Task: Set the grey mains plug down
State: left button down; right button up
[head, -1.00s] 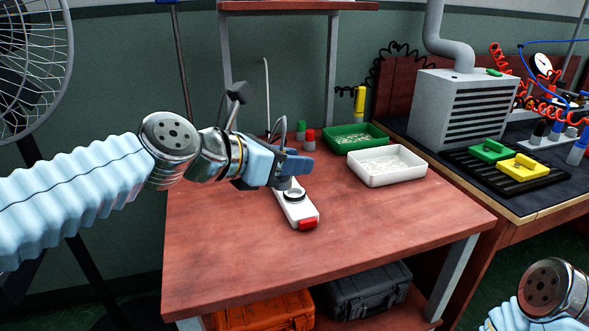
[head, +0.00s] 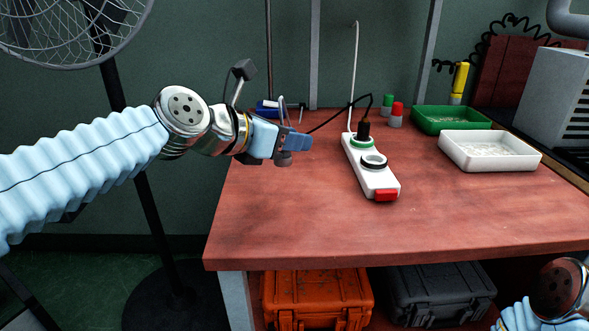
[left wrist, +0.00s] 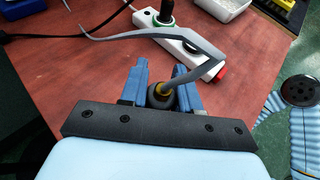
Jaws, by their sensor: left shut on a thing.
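My left gripper (head: 298,144) is shut on the grey mains plug (head: 283,159), above the left part of the red-brown table and left of the power strip. In the left wrist view the plug (left wrist: 158,98) sits between the blue fingers, with a yellow band and a grey cable looping across the strip. The white power strip (head: 366,168) lies on the table. Its far socket, ringed green, holds a black plug (head: 364,129). Its near socket, ringed black, is empty. A red switch is at the near end. My right gripper is out of view.
A green tray (head: 451,131) and a white tray (head: 490,166) stand to the right. Green and red capped cylinders (head: 396,117) stand behind the strip. A black cable runs from the black plug leftwards behind my gripper. The front left tabletop is clear.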

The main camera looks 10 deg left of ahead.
pick_arm(q)
jog(key=f, duration=0.1)
jog(key=w+f, duration=0.1)
jog(key=w+f+b, duration=0.1)
jog(key=shift+w+a+f, duration=0.2)
jog(key=shift+w+a, duration=0.05)
jog(key=f+b, duration=0.2)
jog(key=f, duration=0.1)
jog(key=shift+w, duration=0.2)
jog(key=shift+f, duration=0.25)
jog(key=c, duration=0.8)
grip_release()
jog(key=shift+r, duration=0.2)
jog(key=shift+s+a+r, duration=0.15)
jog(key=shift+s+a, duration=0.1)
jog(key=shift+s, duration=0.05)
jog(key=p+v, duration=0.1)
jog(key=v, duration=1)
jog(key=shift+s+a, duration=0.1)
jog(key=shift+a, duration=0.05)
